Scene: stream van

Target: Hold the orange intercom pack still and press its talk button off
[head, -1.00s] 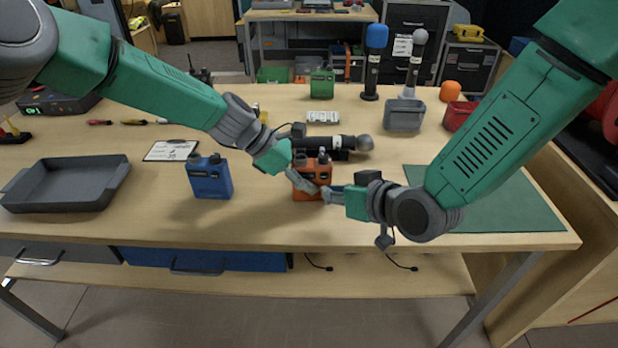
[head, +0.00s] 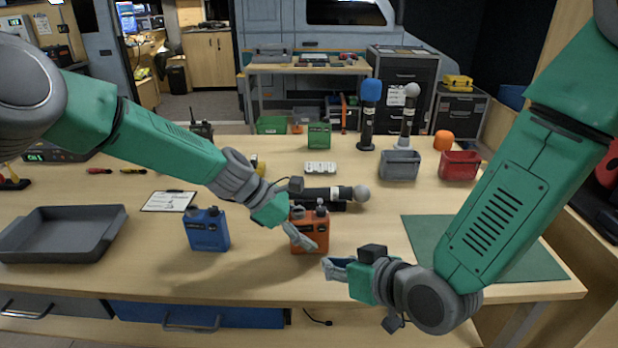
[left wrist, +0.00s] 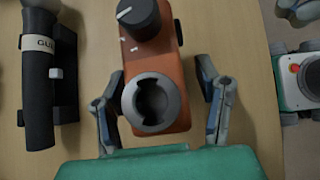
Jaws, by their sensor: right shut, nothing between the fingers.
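The orange intercom pack (head: 318,236) stands upright near the front middle of the table. The left wrist view shows the pack (left wrist: 155,62) from above, with a black knob and a grey round socket. I cannot make out which part is the talk button. My left gripper (head: 300,240) has its fingers on either side of the pack. In the left wrist view its left finger is close to the pack and a narrow gap shows at the right finger. My right gripper (head: 330,266) is shut and empty, in front of the pack and to its right, apart from it.
A blue pack (head: 207,230) stands left of the orange one, and a green pack (head: 319,136) farther back. A dark microphone (head: 325,193) lies just behind the orange pack. A grey tray (head: 62,235) is at left, a green mat (head: 425,235) at right.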

